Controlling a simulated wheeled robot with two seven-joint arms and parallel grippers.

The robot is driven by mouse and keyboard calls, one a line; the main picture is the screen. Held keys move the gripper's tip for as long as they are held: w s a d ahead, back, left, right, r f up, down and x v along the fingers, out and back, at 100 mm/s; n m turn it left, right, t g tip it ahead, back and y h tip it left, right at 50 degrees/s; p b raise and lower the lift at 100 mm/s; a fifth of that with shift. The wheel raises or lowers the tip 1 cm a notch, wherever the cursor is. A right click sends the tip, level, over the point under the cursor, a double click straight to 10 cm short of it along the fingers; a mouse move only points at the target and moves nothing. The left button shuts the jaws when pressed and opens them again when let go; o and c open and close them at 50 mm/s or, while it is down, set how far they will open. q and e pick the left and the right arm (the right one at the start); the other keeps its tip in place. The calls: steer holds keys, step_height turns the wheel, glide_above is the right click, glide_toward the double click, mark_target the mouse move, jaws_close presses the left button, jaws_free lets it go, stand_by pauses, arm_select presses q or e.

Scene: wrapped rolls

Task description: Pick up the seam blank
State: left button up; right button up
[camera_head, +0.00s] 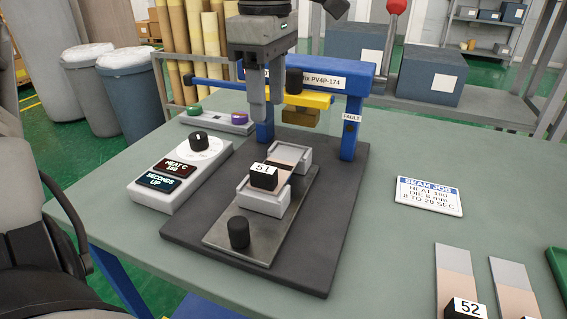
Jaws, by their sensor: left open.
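A seam blank with a black block marked 51 (264,176) sits in the white holder (264,203) on the metal slide plate of the press. Its pale strip (289,158) shows behind the block. A second blank marked 52 (455,268) lies on the table at the lower right, cut off by the picture edge. Another blank (512,285) lies beside it, its label mostly out of view. My left gripper (265,108) points down, open and empty, above and behind block 51, in front of the press's blue beam. My right gripper is not in view.
The blue press frame (352,128) with its yellow bar (312,99) stands behind the holder. A black knob (238,232) rises from the plate's front. A control box (180,172) stands left, a job card (429,196) right. The table between card and press is clear.

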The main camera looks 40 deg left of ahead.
mark_target(263, 169)
arm_select(q)
step_height(263, 169, down, 8)
steer(key=shift+s+f, duration=0.1)
steer(key=shift+s, duration=0.05)
steer(key=f, duration=0.2)
steer(key=a+f, duration=0.1)
steer(key=f, duration=0.1)
steer(key=shift+s+f, duration=0.15)
steer(key=shift+s, duration=0.05)
steer(key=shift+f, duration=0.45)
jaws_close()
